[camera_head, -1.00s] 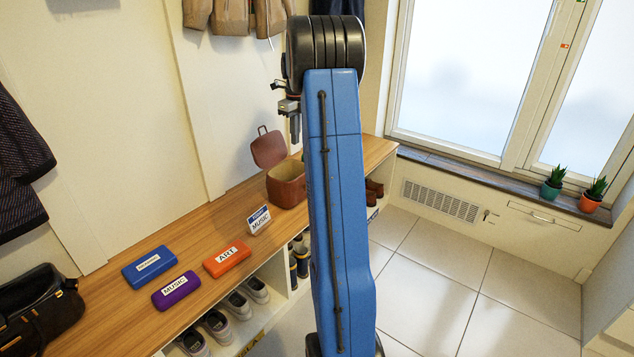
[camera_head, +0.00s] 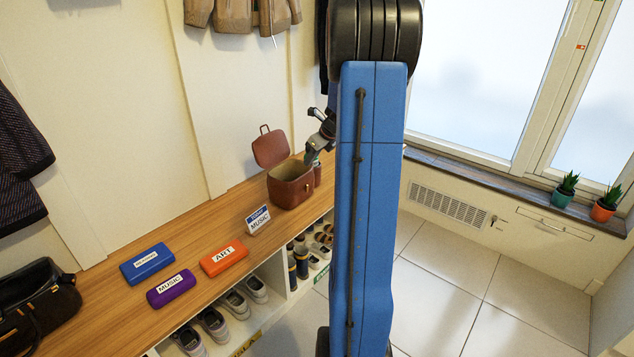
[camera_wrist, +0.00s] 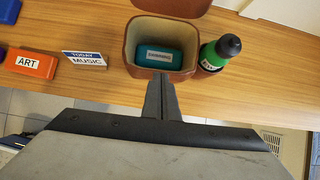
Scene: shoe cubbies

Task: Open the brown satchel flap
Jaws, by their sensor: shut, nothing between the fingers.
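The brown satchel (camera_head: 292,191) stands on the wooden bench with its flap (camera_head: 270,147) raised and tilted back, so its mouth is open. In the wrist view the satchel (camera_wrist: 133,53) holds a teal case (camera_wrist: 160,52) with a white label. The flap (camera_wrist: 172,7) shows at the top edge of that view. My gripper (camera_head: 312,156) is shut and empty, near the satchel's right side. In the wrist view my gripper's fingertips (camera_wrist: 160,80) overlap the satchel's front rim; I cannot tell whether they touch it.
A green bottle (camera_wrist: 219,52) with a black cap stands at the satchel's right. A TODAY MUSIC sign (camera_head: 258,220), blue case (camera_head: 147,264), orange case (camera_head: 224,258) and purple case (camera_head: 171,288) are on the bench. A black bag (camera_head: 38,305) sits at left.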

